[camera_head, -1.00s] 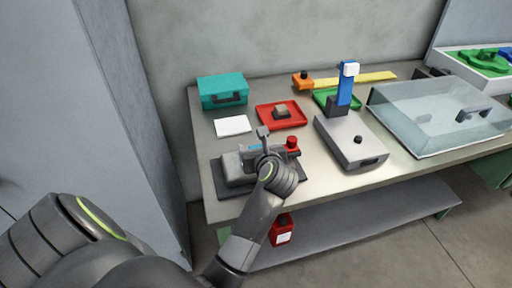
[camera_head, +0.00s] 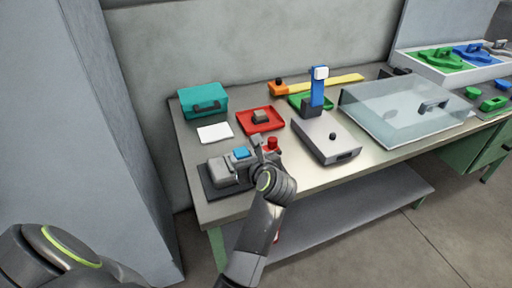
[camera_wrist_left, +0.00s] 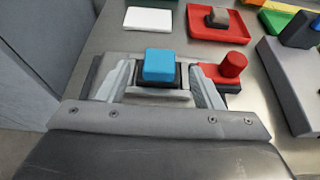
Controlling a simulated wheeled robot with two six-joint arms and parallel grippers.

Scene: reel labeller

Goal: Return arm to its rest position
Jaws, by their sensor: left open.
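My left gripper (camera_head: 258,146) hangs over the front left of the workbench, beside a grey machine (camera_head: 224,172) on a dark base. In the left wrist view its two fingers (camera_wrist_left: 160,85) are spread apart, with a blue block (camera_wrist_left: 159,66) seen between them. The same blue block (camera_head: 242,153) sits on the machine in the head view. I cannot tell whether the fingers touch anything. A red knob (camera_head: 272,142) stands just behind the gripper; it also shows in the left wrist view (camera_wrist_left: 233,65). My right gripper is not in view.
Behind are a white card (camera_head: 214,133), a teal case (camera_head: 203,101) and a red tray (camera_head: 246,126) with a brown-grey block. To the right stand a grey device (camera_head: 325,140), a blue post (camera_head: 317,92) and a clear-lidded box (camera_head: 400,112). A grey wall panel is left.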

